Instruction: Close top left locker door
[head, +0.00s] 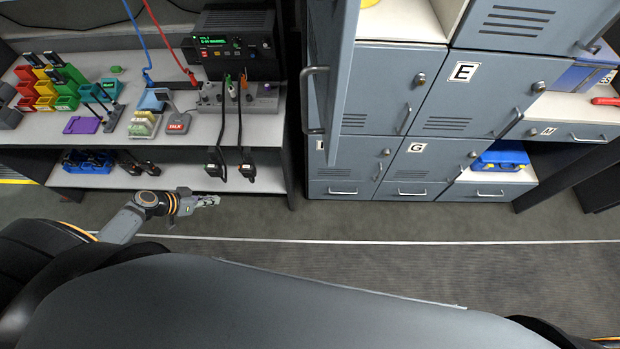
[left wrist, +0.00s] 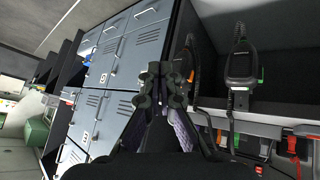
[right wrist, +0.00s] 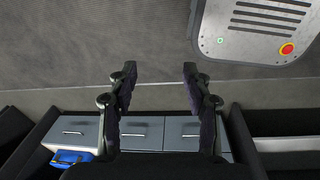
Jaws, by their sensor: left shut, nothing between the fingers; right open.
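The top left locker door (head: 345,70) stands swung open, seen nearly edge-on in the head view, with its handle (head: 314,98) on the left side. Behind it, the open compartment (head: 402,22) shows a pale shelf with a yellow item at the picture's top edge. My left gripper (head: 217,200) is shut and empty, low in front of the desk and apart from the door, to its lower left. It also shows in the left wrist view (left wrist: 163,78). My right gripper (right wrist: 157,73) is open and empty above the floor in the right wrist view; it is out of the head view.
Grey lockers (head: 435,90) with shut doors and low drawers (head: 412,190) stand to the right. A desk (head: 55,130) with a radio (head: 237,45), colored bins and hanging handsets stands to the left. A blue case (head: 500,157) sits lower right. The floor (head: 420,225) in front is clear.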

